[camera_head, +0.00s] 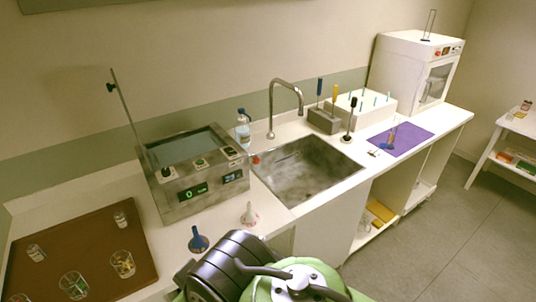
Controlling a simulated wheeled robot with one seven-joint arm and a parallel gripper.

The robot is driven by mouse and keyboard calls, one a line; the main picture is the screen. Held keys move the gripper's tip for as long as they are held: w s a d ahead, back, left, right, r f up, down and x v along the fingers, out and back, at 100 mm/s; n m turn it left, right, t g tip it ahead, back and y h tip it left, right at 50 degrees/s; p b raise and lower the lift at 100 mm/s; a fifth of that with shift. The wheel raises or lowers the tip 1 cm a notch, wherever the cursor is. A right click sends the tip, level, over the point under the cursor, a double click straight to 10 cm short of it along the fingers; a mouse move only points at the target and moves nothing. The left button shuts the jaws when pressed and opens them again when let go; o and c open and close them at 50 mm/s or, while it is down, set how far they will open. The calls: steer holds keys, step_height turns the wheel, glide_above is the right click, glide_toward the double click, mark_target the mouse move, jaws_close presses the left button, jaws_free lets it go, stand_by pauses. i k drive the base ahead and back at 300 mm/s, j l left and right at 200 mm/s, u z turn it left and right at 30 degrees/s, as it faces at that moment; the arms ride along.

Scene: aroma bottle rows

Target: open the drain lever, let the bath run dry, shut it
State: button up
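The bath (172,207) is a metal box on the counter left of the sink, with a dark grey-green open top (188,146). Its front has a lit green display (193,191) and a second small display (232,176). A small red part (256,160) shows at its right side by the sink edge; it may be the drain lever, but its position is too small to read. I cannot tell how much water is inside. My arm shows at the bottom middle, in front of the counter; my gripper's fingertips do not show.
The sink (310,172) with a curved tap (285,88) is right of the bath. A funnel (250,214) and a blue flask (198,240) stand before the bath. A brown tray (85,245) with glasses lies left. A thin stand rod (126,105) rises behind the bath.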

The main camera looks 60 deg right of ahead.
mark_target(256, 160)
steer(key=k+l+u, duration=0.1)
steer(key=l, duration=0.5)
steer(key=k+l+u, duration=0.1)
steer(key=k+l, duration=0.2)
steer(key=l, duration=0.3)
steer(key=k+l+u, duration=0.1)
steer(key=l, duration=0.5)
steer(key=k+l+u, duration=0.1)
steer(key=k+l, duration=0.25)
steer(key=l, duration=0.2)
steer(key=k+l+u, duration=0.1)
steer(key=k+l, duration=0.2)
steer(key=l, duration=0.25)
steer(key=k+l+u, duration=0.1)
steer(key=k+l, duration=0.15)
steer(key=l, duration=0.3)
steer(key=k+l+u, duration=0.1)
steer(key=k+l, duration=0.2)
steer(key=l, duration=0.2)
steer(key=k+l+u, duration=0.1)
steer(key=k+l, duration=0.25)
steer(key=l, duration=0.1)
